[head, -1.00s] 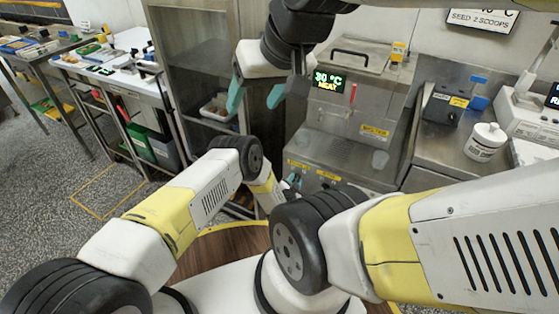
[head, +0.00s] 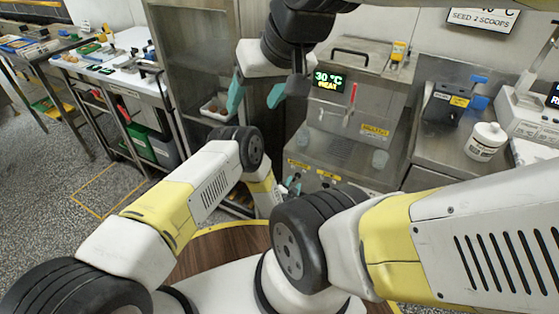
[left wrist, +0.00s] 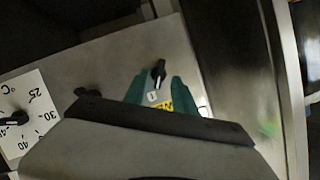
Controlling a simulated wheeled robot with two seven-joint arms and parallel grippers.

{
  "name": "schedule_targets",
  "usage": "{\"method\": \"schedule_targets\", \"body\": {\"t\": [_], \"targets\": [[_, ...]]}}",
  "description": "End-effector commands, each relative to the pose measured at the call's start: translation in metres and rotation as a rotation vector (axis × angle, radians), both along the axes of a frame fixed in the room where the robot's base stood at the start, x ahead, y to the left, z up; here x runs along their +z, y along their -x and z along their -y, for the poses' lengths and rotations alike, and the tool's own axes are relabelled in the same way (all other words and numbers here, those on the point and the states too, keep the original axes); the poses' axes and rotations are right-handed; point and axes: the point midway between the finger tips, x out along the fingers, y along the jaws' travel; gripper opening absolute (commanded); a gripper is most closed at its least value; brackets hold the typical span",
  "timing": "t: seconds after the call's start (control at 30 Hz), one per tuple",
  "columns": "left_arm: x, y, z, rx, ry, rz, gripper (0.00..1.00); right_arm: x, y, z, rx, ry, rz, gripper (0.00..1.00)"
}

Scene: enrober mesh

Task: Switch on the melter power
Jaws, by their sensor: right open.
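The melter (head: 330,150) is a steel machine with a lit display (head: 331,81) reading 30 °C. In the left wrist view, a black knob (left wrist: 159,72) stands on its front panel, above a small white mark and a yellow label (left wrist: 162,104) that is mostly hidden. My left gripper (head: 293,184) is low at the melter's front. Its teal fingers are apart in the left wrist view (left wrist: 160,90), one on each side of the knob; I cannot tell whether they touch it. My right gripper (head: 253,95) is open and empty, high to the left of the display.
A temperature dial (left wrist: 15,118) sits on the panel left of the knob. A white jar (head: 485,142) and a dark box (head: 446,104) stand on the right counter. A steel rack (head: 195,70) stands left.

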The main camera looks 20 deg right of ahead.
Motion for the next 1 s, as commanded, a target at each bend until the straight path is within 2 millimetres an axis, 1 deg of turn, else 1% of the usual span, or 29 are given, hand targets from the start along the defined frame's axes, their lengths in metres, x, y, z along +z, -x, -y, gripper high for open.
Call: {"method": "schedule_targets", "body": {"t": [0.03,0.2,0.33,0.87,0.93,1.0], "targets": [[0.003,0.007,-0.005,-0.001,-0.002,-0.001,0.33,0.0,0.0,0.0,0.0,0.0,0.0,0.63],[0.01,0.024,-0.018,-0.001,-0.001,0.0,0.33,0.0,0.0,0.0,0.0,0.0,0.0,0.63],[0.013,0.03,-0.023,-0.001,-0.001,0.0,0.33,0.0,0.0,0.0,0.0,0.0,0.0,0.63],[0.014,0.03,-0.024,-0.003,-0.01,0.008,0.33,0.0,0.0,0.0,0.0,0.0,0.0,0.63],[0.013,0.027,-0.027,-0.017,-0.05,0.036,0.33,0.0,0.0,0.0,0.0,0.0,0.0,0.63],[0.013,0.021,-0.033,-0.044,-0.134,0.093,0.33,0.0,0.0,0.0,0.0,0.0,0.0,0.63]]}}
